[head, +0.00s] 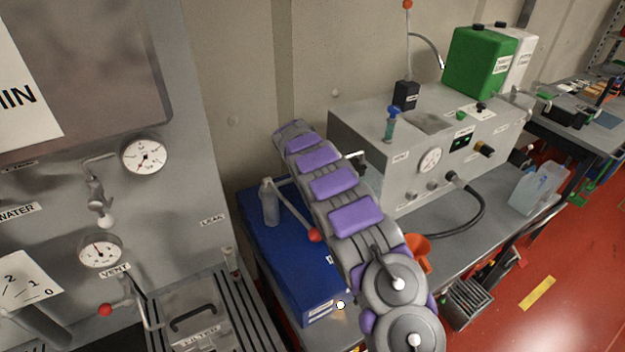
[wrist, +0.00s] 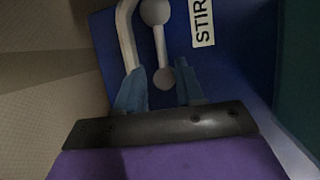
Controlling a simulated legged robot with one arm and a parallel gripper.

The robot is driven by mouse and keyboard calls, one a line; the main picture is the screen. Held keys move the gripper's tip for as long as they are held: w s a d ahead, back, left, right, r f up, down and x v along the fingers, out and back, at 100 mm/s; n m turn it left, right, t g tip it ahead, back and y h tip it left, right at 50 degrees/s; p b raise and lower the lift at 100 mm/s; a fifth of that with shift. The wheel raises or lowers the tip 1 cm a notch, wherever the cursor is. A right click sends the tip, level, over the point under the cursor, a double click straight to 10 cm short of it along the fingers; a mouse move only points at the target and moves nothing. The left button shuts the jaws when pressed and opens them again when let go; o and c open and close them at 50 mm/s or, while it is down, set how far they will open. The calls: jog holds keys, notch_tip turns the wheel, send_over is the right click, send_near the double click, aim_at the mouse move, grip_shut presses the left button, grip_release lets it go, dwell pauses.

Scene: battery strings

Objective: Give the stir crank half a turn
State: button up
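In the wrist view a blue panel carries a white STIR label (wrist: 202,22). In front of it is a pale crank-like part, with a bent bar (wrist: 126,36) on the left and a thin rod (wrist: 160,45) running from a large grey ball (wrist: 155,11) down to a smaller round knob (wrist: 163,78). My gripper (wrist: 161,82) has its blue-grey fingers apart, one on each side of the small knob; narrow gaps seem to show, and contact cannot be made out. In the head view my arm hides the gripper, and I cannot make out the stir crank for certain.
A blue box (head: 285,245) lies beside my arm, with a red-ended lever (head: 296,209) and a clear bottle (head: 270,203) over it. A grey cabinet (head: 390,180) with gauges stands to the right. A gauge panel (head: 190,200) stands left. Red floor (head: 570,270) is open at right.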

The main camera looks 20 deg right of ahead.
jog(key=d, duration=0.3)
jog(key=shift+d+f, duration=0.3)
jog(key=shift+d, duration=0.25)
jog(key=shift+c, duration=0.8)
jog(key=shift+w+a, duration=0.1)
jog(key=shift+a, duration=0.15)
jog(key=shift+c, duration=0.7)
jog(key=shift+a+r, duration=0.15)
jog(key=shift+a, duration=1.05)
grip_shut()
jog(key=shift+d, duration=0.55)
